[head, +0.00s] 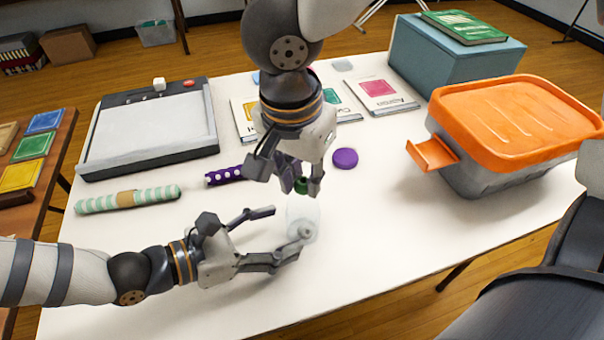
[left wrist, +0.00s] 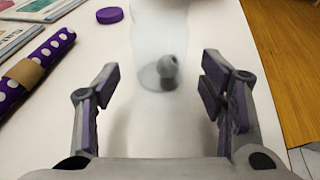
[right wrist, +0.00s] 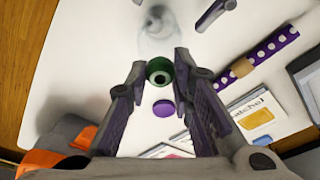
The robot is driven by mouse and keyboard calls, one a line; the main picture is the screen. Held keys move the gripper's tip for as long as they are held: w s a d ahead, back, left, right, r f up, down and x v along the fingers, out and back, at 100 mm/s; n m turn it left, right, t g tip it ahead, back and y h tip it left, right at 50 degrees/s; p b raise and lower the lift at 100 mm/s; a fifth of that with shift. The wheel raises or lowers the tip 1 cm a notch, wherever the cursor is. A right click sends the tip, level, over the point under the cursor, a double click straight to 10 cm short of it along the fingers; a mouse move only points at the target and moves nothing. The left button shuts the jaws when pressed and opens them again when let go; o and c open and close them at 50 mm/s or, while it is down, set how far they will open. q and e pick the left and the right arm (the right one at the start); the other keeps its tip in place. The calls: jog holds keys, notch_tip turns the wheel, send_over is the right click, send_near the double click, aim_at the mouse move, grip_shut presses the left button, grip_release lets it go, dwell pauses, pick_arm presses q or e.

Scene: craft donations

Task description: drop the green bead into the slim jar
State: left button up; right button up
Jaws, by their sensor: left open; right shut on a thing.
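The green bead (head: 302,186) is held between the fingertips of my right gripper (head: 300,189), which points down. In the right wrist view the bead (right wrist: 160,71) shows its dark hole. The clear slim jar (head: 303,214) stands upright on the table beneath the bead; the bead appears close to its mouth, but I cannot tell the exact gap. A grey rounded thing (left wrist: 167,71) shows at the jar's bottom. My left gripper (head: 284,231) is open, with its fingers on either side of the jar and apart from it in the left wrist view.
A purple disc (head: 345,158) lies behind the jar. A purple dotted roll (head: 224,176) and a striped roll (head: 130,199) lie left. An orange-lidded bin (head: 515,150), blue box (head: 455,62), cards (head: 377,95) and paper trimmer (head: 147,130) stand farther out. The front table is clear.

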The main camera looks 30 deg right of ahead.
aim_at(303, 218)
pick_arm(q)
jog(key=shift+x, duration=2.3)
jog(key=c, duration=0.8)
pick_arm(e)
jog(key=shift+f, duration=0.35)
jog(key=shift+f, duration=0.6)
jog(key=shift+f, duration=0.15)
jog(key=shift+f, duration=0.25)
